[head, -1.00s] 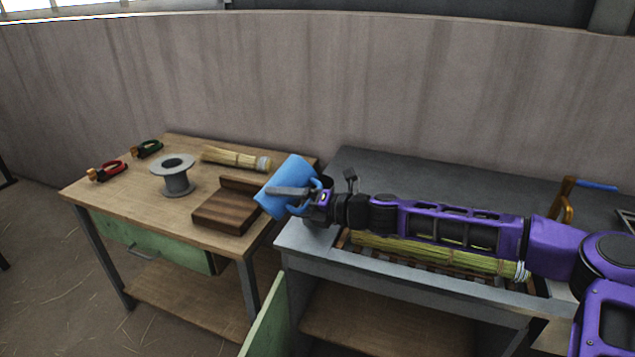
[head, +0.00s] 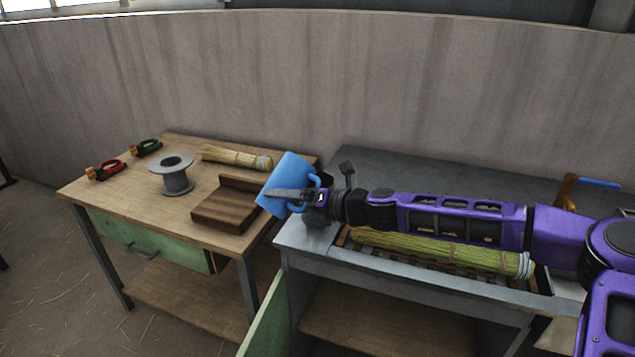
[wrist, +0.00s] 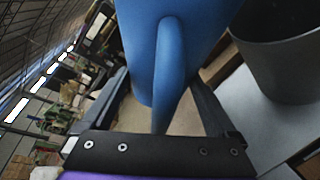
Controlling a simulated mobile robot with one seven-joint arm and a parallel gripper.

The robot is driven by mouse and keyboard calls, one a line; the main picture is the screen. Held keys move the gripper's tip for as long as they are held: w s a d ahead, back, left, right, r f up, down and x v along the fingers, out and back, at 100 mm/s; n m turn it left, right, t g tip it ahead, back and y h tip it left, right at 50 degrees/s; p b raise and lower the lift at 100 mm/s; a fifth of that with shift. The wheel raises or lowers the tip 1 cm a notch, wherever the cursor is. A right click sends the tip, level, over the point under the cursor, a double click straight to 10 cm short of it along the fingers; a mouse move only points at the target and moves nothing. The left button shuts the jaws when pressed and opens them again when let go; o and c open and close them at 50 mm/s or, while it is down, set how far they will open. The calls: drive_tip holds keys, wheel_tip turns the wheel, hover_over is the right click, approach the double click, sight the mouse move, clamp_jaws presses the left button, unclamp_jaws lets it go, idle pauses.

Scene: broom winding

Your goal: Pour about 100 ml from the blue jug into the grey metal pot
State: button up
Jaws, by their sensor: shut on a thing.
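The blue jug (head: 287,176) is tilted and held in the air between the two tables, near the left end of the grey table. My gripper (head: 290,195) is shut on its handle, and the handle also shows between the fingers in the wrist view (wrist: 168,70). The grey metal pot (wrist: 288,55) stands upright on a grey surface, to the right of the jug in the wrist view. In the head view the pot is mostly hidden behind my gripper. The jug's contents and any liquid stream are not visible.
The wooden table (head: 130,195) at left holds a dark wooden block (head: 226,208), a grey spool (head: 172,175), a straw bundle (head: 235,158) and two pliers. On the grey table (head: 400,170), a long straw bundle (head: 440,250) lies under my arm. A brown-and-blue tool (head: 568,190) stands at right.

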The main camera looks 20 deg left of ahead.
sight(287, 211)
drive_tip(key=shift+w+f+n+t+h, duration=0.15)
drive_tip(key=shift+f+n+t+h, duration=0.2)
drive_tip(key=shift+f+n, duration=0.4)
drive_tip(key=shift+f+n+h+b, duration=0.25)
drive_tip(key=shift+f+n+b, duration=0.25)
drive_tip(key=shift+f, duration=0.55)
drive_tip(key=shift+f+t, duration=0.15)
drive_tip(key=shift+t, duration=0.1)
drive_tip(key=shift+s+a+f+n, duration=0.1)
drive_tip(key=shift+s+f+n, duration=0.25)
drive_tip(key=shift+f, duration=0.3)
drive_tip(key=f+n+t, duration=0.1)
drive_tip(key=n, duration=0.1)
drive_tip(key=f+n+t+h, duration=0.1)
drive_tip(key=shift+s+a+f+n+t+h, duration=0.2)
drive_tip(key=shift+s+n+t+h, duration=0.1)
drive_tip(key=shift+n, duration=0.1)
